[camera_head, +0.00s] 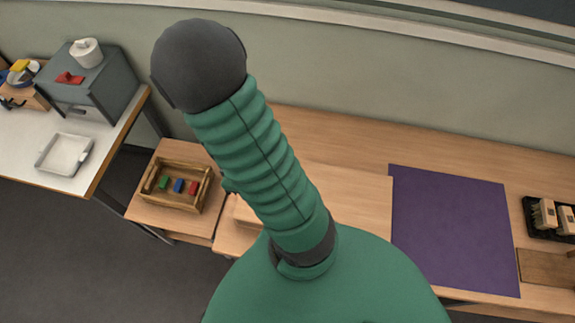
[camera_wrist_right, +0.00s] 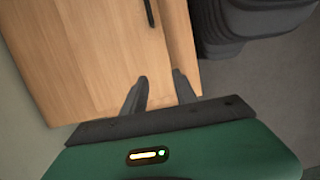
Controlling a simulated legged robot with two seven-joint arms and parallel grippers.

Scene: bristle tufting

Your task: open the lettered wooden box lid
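My right gripper (camera_wrist_right: 161,79) shows only in the right wrist view. Its two dark fingers stand apart with nothing between them. Beyond them is a pale wooden panel (camera_wrist_right: 95,50) with a dark handle-like strip at the top; I cannot tell whether it belongs to the box. In the head view, the edge of a light wooden object (camera_head: 246,212) shows beside the green ribbed part that hides most of it. I see no lettering on it and cannot tell whether it is the lettered box. My left gripper is not in view.
A wooden tray (camera_head: 150,184) holds red, blue and green blocks on a low table. A purple mat (camera_head: 452,230) lies on the long bench. A black tray (camera_head: 535,228) with wooden pieces is at far right. A grey cabinet (camera_head: 115,85) and white tray (camera_head: 43,152) stand left.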

